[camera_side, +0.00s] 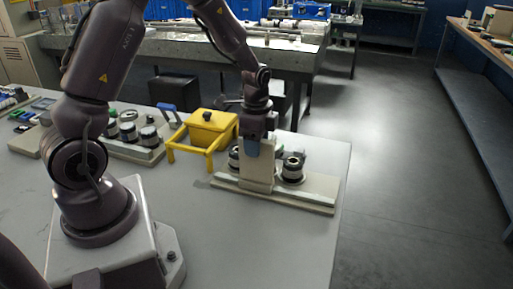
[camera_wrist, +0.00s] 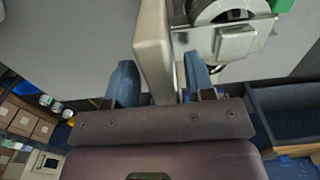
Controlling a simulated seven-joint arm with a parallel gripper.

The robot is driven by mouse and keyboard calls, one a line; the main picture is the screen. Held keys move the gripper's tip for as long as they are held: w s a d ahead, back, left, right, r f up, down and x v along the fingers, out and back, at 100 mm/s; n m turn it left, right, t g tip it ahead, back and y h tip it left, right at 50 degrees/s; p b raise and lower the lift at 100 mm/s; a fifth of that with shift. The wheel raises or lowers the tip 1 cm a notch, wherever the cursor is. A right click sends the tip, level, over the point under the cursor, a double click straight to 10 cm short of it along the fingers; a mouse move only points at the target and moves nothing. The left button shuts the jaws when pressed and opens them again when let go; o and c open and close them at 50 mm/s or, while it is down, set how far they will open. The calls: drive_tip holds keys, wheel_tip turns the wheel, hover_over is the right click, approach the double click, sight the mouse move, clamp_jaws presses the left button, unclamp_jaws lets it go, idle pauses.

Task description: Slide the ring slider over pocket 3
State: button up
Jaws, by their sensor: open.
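My gripper (camera_side: 254,146) points down at the upright beige plate (camera_side: 257,172) of a low fixture near the table's right end. In the wrist view my gripper (camera_wrist: 158,64) has its two blue fingers apart, with the plate (camera_wrist: 152,35) between them. Gaps show beside the plate, so it is not clamped. Dark and silver rollers (camera_side: 292,169) stand on the fixture's base (camera_side: 308,200) on both sides of the plate. I cannot pick out a ring slider or a numbered pocket in either view.
A yellow box with a black knob (camera_side: 208,125) stands on the table left of the fixture. Another beige fixture with several rollers (camera_side: 128,128) is farther left. The table front (camera_side: 240,250) is bare. In the wrist view metal hardware (camera_wrist: 230,40) lies close right of the plate.

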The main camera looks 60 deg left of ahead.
drive_tip(key=shift+f, duration=0.9)
drive_tip(key=shift+c, duration=0.5)
clamp_jaws()
drive_tip(key=s+a, duration=0.6)
drive_tip(key=shift+o, duration=0.2)
unclamp_jaws()
drive_tip(key=shift+a, duration=0.1)
drive_tip(key=shift+o, duration=0.3)
drive_tip(key=shift+r, duration=0.15)
